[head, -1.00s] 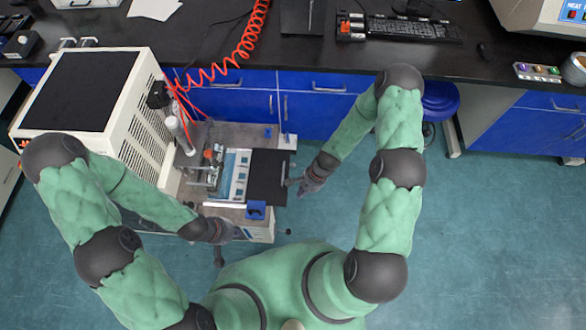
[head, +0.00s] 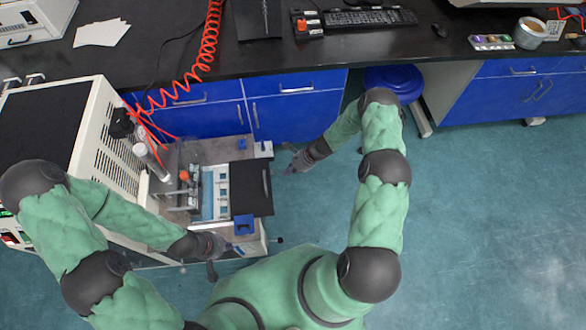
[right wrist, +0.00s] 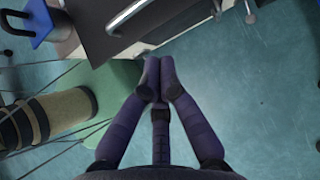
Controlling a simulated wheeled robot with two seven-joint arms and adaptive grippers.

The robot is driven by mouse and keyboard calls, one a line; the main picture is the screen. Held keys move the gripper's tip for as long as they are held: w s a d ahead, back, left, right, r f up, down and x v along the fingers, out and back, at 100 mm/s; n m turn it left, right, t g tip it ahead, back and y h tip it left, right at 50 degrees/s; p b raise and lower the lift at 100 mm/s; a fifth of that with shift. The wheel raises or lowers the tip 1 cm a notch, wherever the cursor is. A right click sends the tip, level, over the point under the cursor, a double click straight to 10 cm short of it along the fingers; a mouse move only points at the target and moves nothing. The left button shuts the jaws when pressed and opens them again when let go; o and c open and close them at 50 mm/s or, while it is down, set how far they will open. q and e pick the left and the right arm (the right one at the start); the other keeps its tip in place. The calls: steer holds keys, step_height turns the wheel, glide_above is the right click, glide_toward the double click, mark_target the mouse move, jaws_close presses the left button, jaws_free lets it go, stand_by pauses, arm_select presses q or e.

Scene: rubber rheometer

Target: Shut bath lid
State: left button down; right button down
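The bath lid (head: 251,190) is a flat black panel with a bar handle, at the right end of the cream machine. It lies to the right of the bath (head: 215,190), whose white and blue interior is uncovered. In the right wrist view the dark lid (right wrist: 108,28) and its handle show at the top. My right gripper (head: 289,167) is to the right of the lid, apart from it; its fingertips (right wrist: 161,80) are together with nothing visible between them. My left gripper (head: 215,246) is low in front of the machine, its fingers too small to read.
A blue bracket (head: 244,224) sits at the lid's front edge. Blue cabinets (head: 297,103) under a black bench stand behind. A red coiled hose (head: 207,45) hangs down to the machine. Open teal floor (head: 470,210) lies to the right.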

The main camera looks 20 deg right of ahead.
steer(key=w+a+f+b, duration=0.1)
steer(key=a+f+b, duration=0.1)
steer(key=a, duration=0.4)
steer(key=shift+w+f, duration=0.3)
steer(key=shift+f, duration=0.45)
steer(key=b, duration=0.3)
glide_toward(233, 187)
steer(key=a+f, duration=0.1)
steer(key=a, duration=0.1)
steer(key=w+a+f, duration=0.1)
steer(key=a, duration=0.1)
steer(key=a+f, duration=0.1)
steer(key=shift+w+a, duration=0.4)
steer(key=shift+r, duration=0.1)
